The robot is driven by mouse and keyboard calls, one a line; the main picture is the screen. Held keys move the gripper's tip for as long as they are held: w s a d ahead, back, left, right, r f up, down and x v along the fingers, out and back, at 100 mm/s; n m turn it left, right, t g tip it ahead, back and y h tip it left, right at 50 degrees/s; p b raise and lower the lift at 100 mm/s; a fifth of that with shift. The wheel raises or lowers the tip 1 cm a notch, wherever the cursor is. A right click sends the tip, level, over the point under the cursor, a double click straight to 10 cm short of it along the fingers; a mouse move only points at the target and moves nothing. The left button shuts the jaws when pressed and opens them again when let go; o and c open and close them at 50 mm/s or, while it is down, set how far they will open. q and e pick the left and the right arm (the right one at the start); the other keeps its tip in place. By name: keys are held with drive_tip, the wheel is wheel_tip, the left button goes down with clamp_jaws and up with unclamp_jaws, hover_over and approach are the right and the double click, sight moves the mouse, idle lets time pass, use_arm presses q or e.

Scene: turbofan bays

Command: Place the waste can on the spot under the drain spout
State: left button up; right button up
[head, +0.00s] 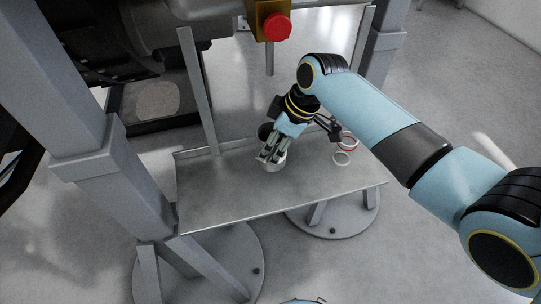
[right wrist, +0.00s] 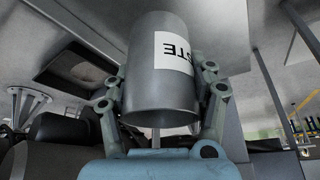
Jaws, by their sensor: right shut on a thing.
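The waste can (head: 272,167) is a small grey metal cylinder, mostly covered by my right gripper (head: 273,150) in the head view. In the right wrist view the can (right wrist: 147,85) fills the middle, with a white label whose visible letters "STE" are upside down. The fingers of my right gripper stand on both sides of the can, shut on it. The can is at the shelf's middle; I cannot tell whether its base touches. The drain spout (head: 269,60) looks to be the thin grey pipe hanging below the red button. No marked spot is discernible. My left gripper is out of view.
The metal shelf (head: 225,205) has a raised back edge and bare room at its left and front. A red button (head: 277,27) on a yellow box hangs above. A thick grey post (head: 75,110) stands left.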

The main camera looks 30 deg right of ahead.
sight(270, 154)
drive_tip(key=shift+w+a+f, duration=0.15)
drive_tip(key=shift+w+f, duration=0.1)
drive_tip(key=shift+f+b, duration=0.4)
drive_tip(key=shift+f, duration=1.5)
drive_tip(key=shift+f, duration=0.15)
drive_tip(key=o, duration=1.2)
drive_tip(key=shift+o, duration=0.2)
